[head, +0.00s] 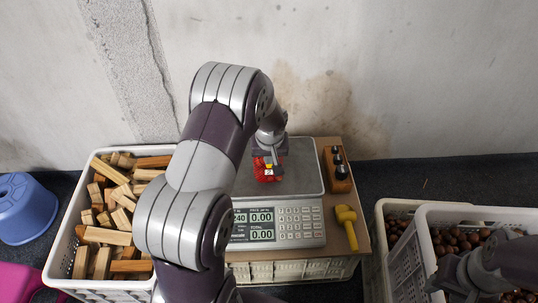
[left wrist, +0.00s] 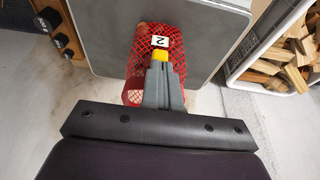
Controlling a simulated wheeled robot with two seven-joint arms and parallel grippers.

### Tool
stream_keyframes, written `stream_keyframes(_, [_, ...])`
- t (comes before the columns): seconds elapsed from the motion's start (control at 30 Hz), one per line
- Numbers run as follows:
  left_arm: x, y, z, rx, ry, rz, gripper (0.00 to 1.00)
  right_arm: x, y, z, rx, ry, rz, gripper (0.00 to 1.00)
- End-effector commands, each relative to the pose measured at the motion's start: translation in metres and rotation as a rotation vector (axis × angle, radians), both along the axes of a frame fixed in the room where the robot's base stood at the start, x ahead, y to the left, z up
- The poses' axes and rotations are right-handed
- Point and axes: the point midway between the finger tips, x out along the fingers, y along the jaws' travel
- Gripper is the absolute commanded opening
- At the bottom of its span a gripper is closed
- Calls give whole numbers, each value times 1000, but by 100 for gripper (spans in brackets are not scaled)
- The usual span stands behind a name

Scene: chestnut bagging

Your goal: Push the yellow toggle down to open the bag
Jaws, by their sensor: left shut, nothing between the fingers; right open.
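A red net bag (head: 262,175) lies on the grey scale plate (head: 305,182); it also shows in the left wrist view (left wrist: 174,50). A white tag marked 2 (left wrist: 160,42) sits on the bag. The yellow toggle (left wrist: 161,55) is just beside the tag. My left gripper (left wrist: 160,64) is shut and empty, its fingertips right at the toggle's near side; contact is unclear. In the head view my left gripper (head: 268,154) is over the bag and partly hides it. My right gripper (head: 438,284) is open over the chestnut crate (head: 425,212) at lower right.
The scale's display panel (head: 300,238) is in front of the plate. A crate of wood pieces (head: 88,215) is at left, with a blue stool (head: 22,208) beyond.

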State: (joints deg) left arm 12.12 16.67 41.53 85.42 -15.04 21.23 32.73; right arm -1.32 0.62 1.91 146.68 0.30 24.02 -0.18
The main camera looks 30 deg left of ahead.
Motion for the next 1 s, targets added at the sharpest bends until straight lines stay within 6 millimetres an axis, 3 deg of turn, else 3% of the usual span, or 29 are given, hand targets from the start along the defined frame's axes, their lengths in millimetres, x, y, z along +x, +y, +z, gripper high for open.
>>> stream_keyframes(0.07, [-1, 0, 8, -1, 6, 0, 0, 0, 0, 10, 0, 0, 0, 43])
stream_keyframes(0.23, [6, 5, 59, 2, -1, -2, 0, 0, 0, 56, 0, 0, 0, 43])
stream_keyframes(0.27, [4, 3, 61, 1, -3, -2, 0, 0, 0, 50, 0, -1, 0, 43])
stream_keyframes(0.53, [-13, -7, 122, 1, -4, -3, 0, 0, 0, 65, 0, 0, 0, 43])
stream_keyframes(0.73, [-18, -10, 137, 0, -3, -2, 0, 0, 0, 68, 0, 0, 0, 43])
stream_keyframes(0.97, [-18, -11, 136, 12, 4, -53, 0, 0, 0, 67, 0, 0, 0, 43])
stream_keyframes(1.0, [-29, -15, 128, 9, 35, -98, 0, 0, 0, 67, 0, 0, 0, 43])
